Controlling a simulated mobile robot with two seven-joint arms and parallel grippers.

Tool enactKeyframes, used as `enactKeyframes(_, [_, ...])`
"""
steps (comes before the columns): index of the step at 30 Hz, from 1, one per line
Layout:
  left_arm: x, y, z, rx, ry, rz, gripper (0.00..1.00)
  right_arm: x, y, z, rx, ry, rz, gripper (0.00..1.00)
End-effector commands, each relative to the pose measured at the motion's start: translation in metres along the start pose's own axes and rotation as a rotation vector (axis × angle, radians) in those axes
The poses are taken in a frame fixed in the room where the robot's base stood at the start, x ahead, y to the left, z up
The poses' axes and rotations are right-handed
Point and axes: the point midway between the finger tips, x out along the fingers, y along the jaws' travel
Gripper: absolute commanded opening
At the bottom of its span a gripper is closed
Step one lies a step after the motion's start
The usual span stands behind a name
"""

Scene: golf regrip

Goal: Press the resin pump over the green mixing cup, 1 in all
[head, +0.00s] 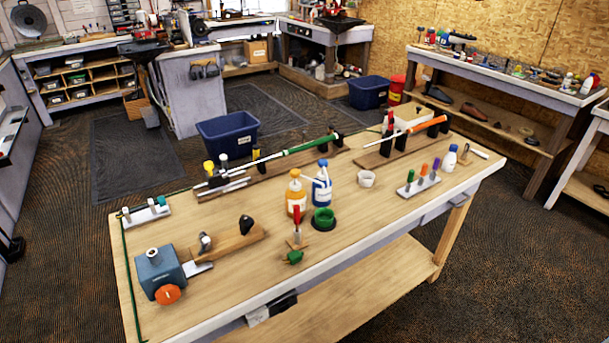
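One is amber with a pale label and an orange-yellow top (295,198). The other is blue and white with a blue top (322,190). I cannot tell from the labels which one is the resin pump. Both are upright and apart from the cup. Neither of my grippers shows in the head view.
A red-handled tool (297,222) and a small green item (293,257) are left of the cup. A white cup (366,178) and a rack of coloured tools (418,186) are to its right. A blue vise (158,272) is front left. Golf clubs lie behind. The bench front right is clear.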

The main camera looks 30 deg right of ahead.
Motion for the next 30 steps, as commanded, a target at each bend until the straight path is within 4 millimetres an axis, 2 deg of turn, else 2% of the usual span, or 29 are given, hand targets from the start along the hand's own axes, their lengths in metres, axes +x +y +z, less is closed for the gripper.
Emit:
enactKeyframes(1, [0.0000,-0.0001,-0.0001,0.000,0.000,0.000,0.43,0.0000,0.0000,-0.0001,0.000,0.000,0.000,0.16])
enactKeyframes(3, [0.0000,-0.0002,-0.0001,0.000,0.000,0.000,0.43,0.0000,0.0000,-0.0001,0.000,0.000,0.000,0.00])
enactKeyframes(30, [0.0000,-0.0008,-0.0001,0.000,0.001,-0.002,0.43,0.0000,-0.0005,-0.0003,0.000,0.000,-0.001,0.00])
